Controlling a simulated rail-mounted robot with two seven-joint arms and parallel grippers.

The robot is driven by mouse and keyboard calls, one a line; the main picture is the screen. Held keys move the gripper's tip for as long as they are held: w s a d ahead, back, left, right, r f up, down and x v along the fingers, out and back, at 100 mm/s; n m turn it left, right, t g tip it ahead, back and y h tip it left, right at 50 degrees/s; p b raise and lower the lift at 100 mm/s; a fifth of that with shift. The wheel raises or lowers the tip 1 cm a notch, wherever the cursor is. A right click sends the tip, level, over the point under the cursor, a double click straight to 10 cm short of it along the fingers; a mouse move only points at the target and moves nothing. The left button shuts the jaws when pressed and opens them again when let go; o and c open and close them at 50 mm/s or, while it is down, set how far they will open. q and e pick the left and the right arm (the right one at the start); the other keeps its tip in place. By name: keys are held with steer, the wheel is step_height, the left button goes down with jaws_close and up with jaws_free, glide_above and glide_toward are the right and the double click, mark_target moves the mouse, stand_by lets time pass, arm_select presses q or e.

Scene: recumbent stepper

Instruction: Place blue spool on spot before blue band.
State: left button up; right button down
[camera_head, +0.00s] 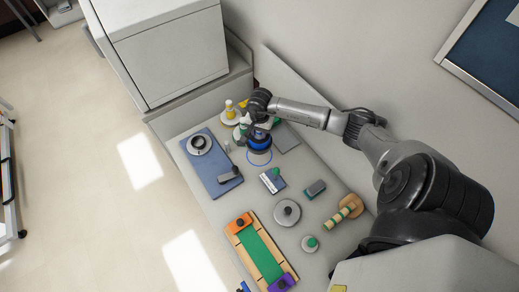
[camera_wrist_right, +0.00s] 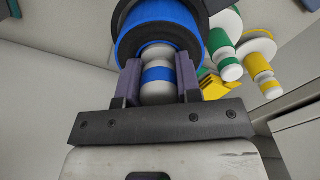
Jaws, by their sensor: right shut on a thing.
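The blue spool (camera_head: 259,142) has a wide blue and black body and a white handle with a blue stripe. My right gripper (camera_head: 259,127) is shut on that handle. The right wrist view shows the handle between the two fingers (camera_wrist_right: 158,88), with the spool body (camera_wrist_right: 160,30) beyond them. In the head view the spool overlaps the far part of a blue ring outline (camera_head: 260,163) on the table. I cannot tell whether the spool touches the table. I cannot clearly make out a separate blue band. My left gripper is not in view.
Yellow (camera_head: 230,113) and green (camera_wrist_right: 226,45) spools stand close by. A blue board (camera_head: 208,172) lies left, a small card (camera_head: 271,181) in front. A green-strip tray (camera_head: 260,250), grey disc (camera_head: 287,212) and wooden roller (camera_head: 343,212) lie nearer. A wall rises behind.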

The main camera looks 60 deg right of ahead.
mark_target(260, 137)
step_height(260, 137, down, 4)
steer(key=shift+b, duration=1)
steer(key=shift+f+b, duration=1)
steer(key=shift+f, duration=0.6)
steer(key=shift+f, duration=0.15)
steer(key=c, duration=0.8)
jaws_free()
